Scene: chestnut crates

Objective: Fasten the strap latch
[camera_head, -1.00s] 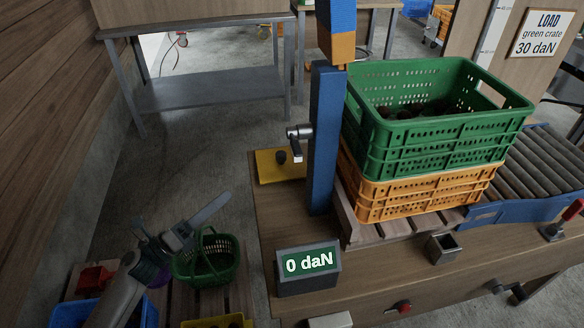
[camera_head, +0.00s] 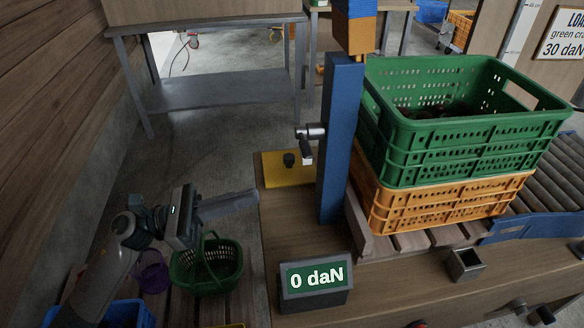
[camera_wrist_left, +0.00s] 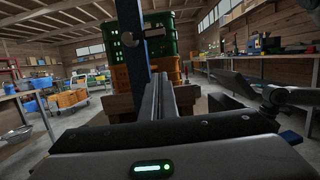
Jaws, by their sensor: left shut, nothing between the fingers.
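The blue post (camera_head: 338,140) stands upright at the table's left part. A grey metal latch lever (camera_head: 308,143) sticks out from its left side, with a pale handle hanging down. The post also shows beyond the fingers in the left wrist view (camera_wrist_left: 133,55). My left gripper (camera_head: 256,194) is shut and empty, above the green basket, left of and below the latch and apart from it. Its closed fingers (camera_wrist_left: 160,92) point toward the post and crates. A pale jointed arm (camera_wrist_left: 272,98), seemingly my right one, shows at the right; its jaw state is unclear.
A green crate (camera_head: 480,133) with dark contents sits on an orange crate (camera_head: 450,203) right of the post. A 0 daN display (camera_head: 316,280) stands at the table's front. A dark knob (camera_head: 289,160) sits on a yellow plate (camera_head: 272,172). A green basket (camera_head: 205,268) stands below.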

